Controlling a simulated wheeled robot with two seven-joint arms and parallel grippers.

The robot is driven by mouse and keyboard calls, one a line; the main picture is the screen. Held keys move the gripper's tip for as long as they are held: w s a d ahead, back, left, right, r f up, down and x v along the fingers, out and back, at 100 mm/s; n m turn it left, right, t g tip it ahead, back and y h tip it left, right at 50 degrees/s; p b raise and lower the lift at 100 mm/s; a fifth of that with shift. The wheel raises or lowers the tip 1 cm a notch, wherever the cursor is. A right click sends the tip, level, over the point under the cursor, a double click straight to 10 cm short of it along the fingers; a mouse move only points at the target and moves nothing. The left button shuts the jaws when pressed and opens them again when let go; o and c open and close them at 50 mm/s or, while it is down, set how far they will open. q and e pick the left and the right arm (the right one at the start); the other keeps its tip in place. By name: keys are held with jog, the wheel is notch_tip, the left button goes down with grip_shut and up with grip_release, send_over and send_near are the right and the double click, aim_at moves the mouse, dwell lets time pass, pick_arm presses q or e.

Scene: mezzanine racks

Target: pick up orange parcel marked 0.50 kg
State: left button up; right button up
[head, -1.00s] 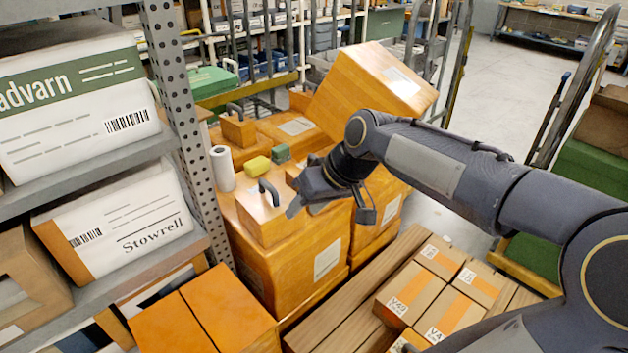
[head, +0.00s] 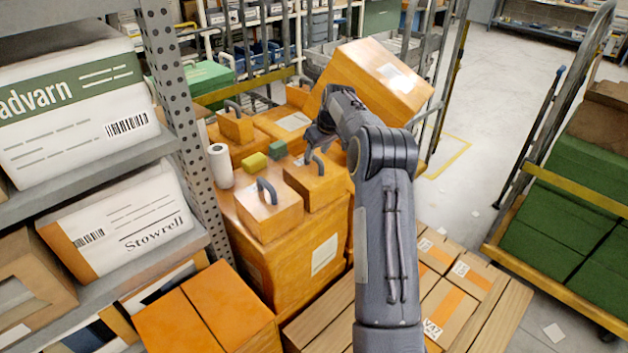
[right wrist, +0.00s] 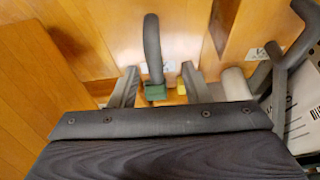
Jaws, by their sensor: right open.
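Small orange parcels with grey loop handles stand on larger orange boxes: one in front (head: 268,218), one right of it (head: 322,190) and one farther back (head: 236,127). I cannot read a 0.50 kg mark on any of them. My right gripper (head: 316,138) is open, just above and behind the handle of the right-hand parcel. In the right wrist view, a grey handle (right wrist: 152,48) stands between and beyond the spread fingers (right wrist: 160,88), and nothing is gripped. My left gripper is not in view.
A green block (head: 278,150), a yellow block (head: 255,162) and a white roll (head: 220,165) sit beside the parcels. A large tilted orange box (head: 375,80) rises behind my gripper. A perforated rack post (head: 180,110) stands left. Open floor (head: 500,100) lies right.

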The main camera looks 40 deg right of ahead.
aim_at(315, 156)
jog(key=x, duration=0.1)
jog(key=p+x, duration=0.1)
jog(key=x, duration=0.2)
jog(key=shift+w+d+f+p, duration=0.15)
jog(key=shift+w+d+p, duration=0.15)
jog(key=shift+w+d, duration=0.15)
jog(key=shift+w+a+f, duration=0.1)
jog(key=shift+w+f, duration=0.05)
jog(key=shift+f, duration=0.15)
grip_shut()
jog(key=shift+r, duration=0.1)
dwell(0.7)
